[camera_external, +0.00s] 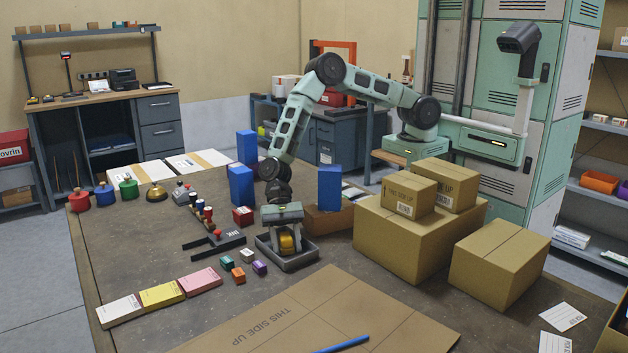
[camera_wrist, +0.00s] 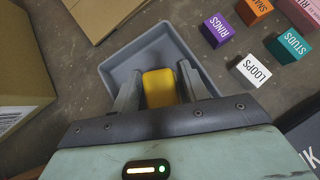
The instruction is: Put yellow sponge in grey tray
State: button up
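The yellow sponge (camera_external: 287,243) is between the two fingers of my gripper (camera_external: 287,240), low over the grey tray (camera_external: 296,264). In the wrist view, the sponge (camera_wrist: 160,87) fits closely between the fingers of my gripper (camera_wrist: 160,80), which appear shut on it. The grey tray (camera_wrist: 118,75) lies around and beneath them. Whether the sponge touches the tray floor is hidden by the gripper and cannot be told.
Small labelled blocks, such as the purple block (camera_wrist: 218,30) and the white block (camera_wrist: 252,70), lie beside the tray. Cardboard boxes (camera_external: 415,240) stand to the right, and flat cardboard (camera_external: 330,310) lies in front.

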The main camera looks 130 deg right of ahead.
jog(key=shift+d+r, duration=0.2)
jog(key=shift+r, duration=0.15)
jog(key=v, duration=1.1)
jog(key=shift+d+b, duration=0.2)
jog(key=shift+b, duration=0.2)
jog(key=shift+s+r, duration=0.1)
jog(key=shift+r, duration=0.05)
